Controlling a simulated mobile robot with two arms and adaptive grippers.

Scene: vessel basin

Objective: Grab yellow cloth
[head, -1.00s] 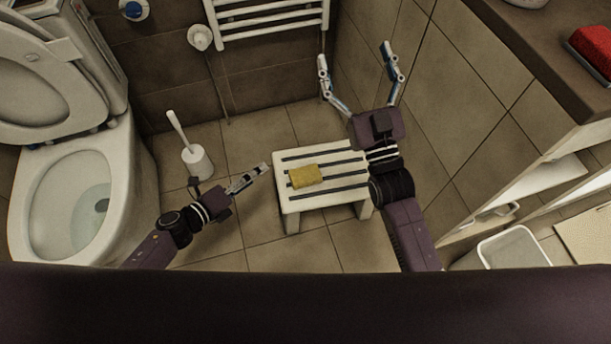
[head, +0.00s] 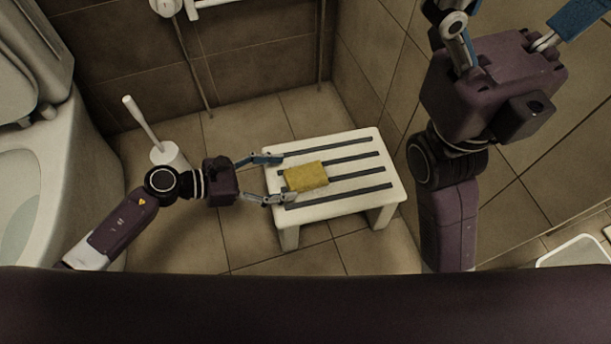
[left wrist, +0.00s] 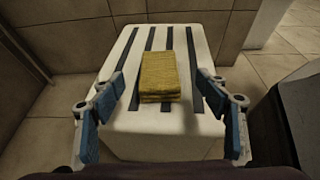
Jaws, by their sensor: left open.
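The yellow cloth (head: 306,176) is a folded, thick block lying flat on the white stool (head: 350,183). In the left wrist view the cloth (left wrist: 159,75) lies ahead, near the middle of the stool top. My left gripper (head: 274,180) is open at the stool's left edge, its fingers spread to either side of the cloth's near end. The fingers appear apart from the cloth, with nothing between them. My right gripper (head: 525,18) is raised at the upper right, its fingers wide apart and empty; its tips are partly cut off by the frame.
The stool top has dark strips and otherwise looks bare. A toilet (head: 60,175) stands at the left, with a toilet brush in a white holder (head: 170,155) beside it. Tiled walls close in behind and right. A white bin (head: 575,252) is at the lower right.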

